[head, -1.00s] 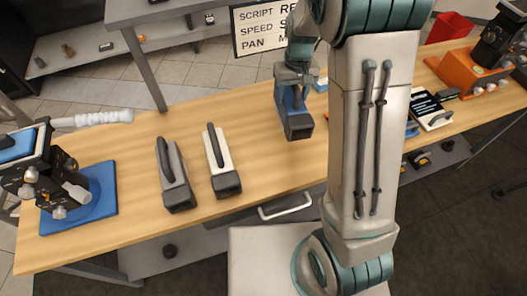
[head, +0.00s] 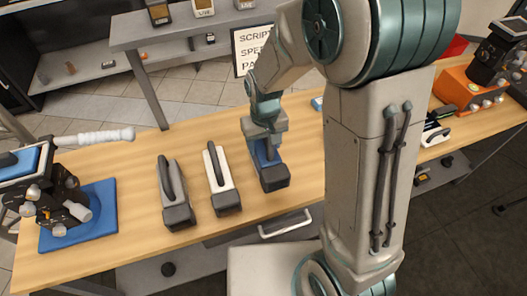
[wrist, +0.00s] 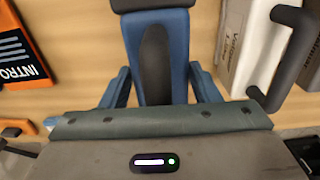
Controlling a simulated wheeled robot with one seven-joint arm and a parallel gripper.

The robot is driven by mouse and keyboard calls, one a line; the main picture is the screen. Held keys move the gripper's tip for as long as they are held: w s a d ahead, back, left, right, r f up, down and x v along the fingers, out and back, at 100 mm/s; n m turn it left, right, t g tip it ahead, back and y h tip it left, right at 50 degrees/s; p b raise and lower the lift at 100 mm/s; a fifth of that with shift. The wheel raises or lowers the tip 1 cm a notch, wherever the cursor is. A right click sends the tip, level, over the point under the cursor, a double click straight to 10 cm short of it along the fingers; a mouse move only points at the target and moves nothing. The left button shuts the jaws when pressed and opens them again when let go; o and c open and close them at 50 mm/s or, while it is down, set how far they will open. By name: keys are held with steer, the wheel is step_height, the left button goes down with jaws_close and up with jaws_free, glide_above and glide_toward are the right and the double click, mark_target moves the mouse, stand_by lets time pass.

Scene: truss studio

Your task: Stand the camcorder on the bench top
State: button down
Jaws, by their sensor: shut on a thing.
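My gripper (head: 265,143) is shut on the blue camcorder (head: 272,176), which has a dark front end. It holds it upright over the bench top (head: 130,222), right of the white camcorder (head: 218,177). In the wrist view the blue camcorder (wrist: 162,60) lies between the fingers, with its dark strip up the middle. I cannot tell whether its underside touches the bench. A grey camcorder (head: 175,192) stands further left.
The white camcorder, with its dark handle, is close by at right in the wrist view (wrist: 250,45). An orange-edged card (wrist: 18,50) lies at left there. A blue mat (head: 102,235) with a camera rig is at the bench's left end. An orange case (head: 470,95) stands far right.

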mark_target(264, 154)
steer(key=shift+s+a+f, duration=0.15)
steer(key=shift+s+f, duration=0.05)
steer(key=shift+f, duration=0.1)
steer(key=shift+f+p, duration=0.35)
steer(key=shift+f, duration=1.5)
steer(key=shift+f, duration=0.1)
steer(key=shift+c, duration=2.4)
jaws_free()
